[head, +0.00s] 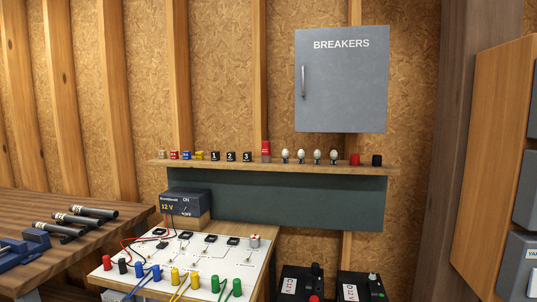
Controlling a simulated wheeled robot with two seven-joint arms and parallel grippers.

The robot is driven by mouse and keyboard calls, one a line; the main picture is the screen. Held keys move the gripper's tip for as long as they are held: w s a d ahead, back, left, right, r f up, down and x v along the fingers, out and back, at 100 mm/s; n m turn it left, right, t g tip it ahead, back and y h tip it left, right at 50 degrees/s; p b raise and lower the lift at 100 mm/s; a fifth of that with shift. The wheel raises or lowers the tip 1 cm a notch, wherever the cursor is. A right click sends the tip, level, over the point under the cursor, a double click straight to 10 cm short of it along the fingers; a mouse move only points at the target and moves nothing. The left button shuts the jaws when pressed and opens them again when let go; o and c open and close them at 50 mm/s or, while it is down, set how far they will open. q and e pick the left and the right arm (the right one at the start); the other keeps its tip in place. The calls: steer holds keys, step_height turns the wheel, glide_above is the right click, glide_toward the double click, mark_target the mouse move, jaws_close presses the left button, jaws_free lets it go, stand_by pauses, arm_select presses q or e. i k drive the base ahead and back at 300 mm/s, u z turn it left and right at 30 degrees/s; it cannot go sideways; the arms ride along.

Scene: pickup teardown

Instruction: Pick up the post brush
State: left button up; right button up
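I cannot make out a thing that is clearly the post brush. Two black batteries, a left one (299,284) and a right one (361,287), stand low at the bottom, cut off by the picture's edge. A small red piece (355,159) and a small black piece (377,160) stand at the right end of the wall shelf (280,166); I cannot tell what they are. Neither of my grippers shows in the head view.
A white test board (190,262) with coloured terminals and wires is at bottom centre, below a 12 V power unit (185,203). A wooden bench (90,203) at left bears dark tubes (94,212) and a blue vise (25,246). A grey breaker box (341,85) hangs above the shelf.

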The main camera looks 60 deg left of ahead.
mark_target(266, 145)
steer(key=k, duration=0.6)
steer(key=u, duration=0.75)
